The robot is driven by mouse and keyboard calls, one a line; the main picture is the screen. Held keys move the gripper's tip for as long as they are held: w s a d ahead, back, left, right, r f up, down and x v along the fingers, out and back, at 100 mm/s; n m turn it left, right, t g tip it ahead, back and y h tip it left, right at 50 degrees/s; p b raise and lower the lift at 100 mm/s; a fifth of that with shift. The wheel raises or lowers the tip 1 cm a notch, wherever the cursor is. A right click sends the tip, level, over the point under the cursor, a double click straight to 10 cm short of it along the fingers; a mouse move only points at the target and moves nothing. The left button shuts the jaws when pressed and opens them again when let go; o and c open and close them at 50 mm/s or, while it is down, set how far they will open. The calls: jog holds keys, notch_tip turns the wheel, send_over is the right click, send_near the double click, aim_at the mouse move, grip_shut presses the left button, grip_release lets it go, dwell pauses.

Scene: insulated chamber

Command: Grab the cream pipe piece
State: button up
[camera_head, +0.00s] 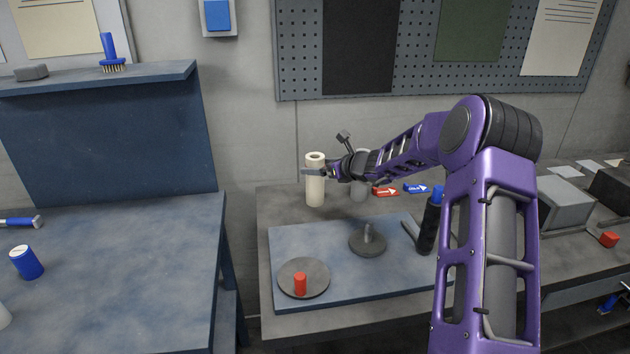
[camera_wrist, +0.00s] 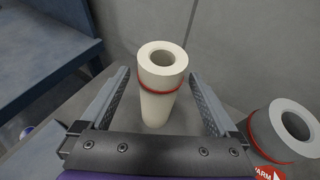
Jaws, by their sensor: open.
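The cream pipe piece (camera_head: 315,185) stands upright at the back of the grey table, left of my arm's end. It is a hollow cylinder, and the wrist view shows it (camera_wrist: 160,80) with a red band below its rim. My gripper (camera_head: 318,172) is at the pipe's upper part. In the wrist view my gripper (camera_wrist: 162,85) is open, with one finger on each side of the pipe and gaps visible between fingers and pipe.
A grey pipe piece (camera_wrist: 285,130) with a red band stands close to the right. A blue mat (camera_head: 335,270) holds a round plate (camera_head: 315,279) with a red cylinder (camera_head: 300,284) and a dark disc with a peg (camera_head: 367,240). A wall is behind.

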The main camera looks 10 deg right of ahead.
jog(key=x, duration=0.5)
jog(key=shift+w+r+p, duration=0.1)
jog(key=shift+p, duration=0.2)
jog(key=shift+c, duration=0.2)
grip_shut()
jog(key=shift+r, duration=0.1)
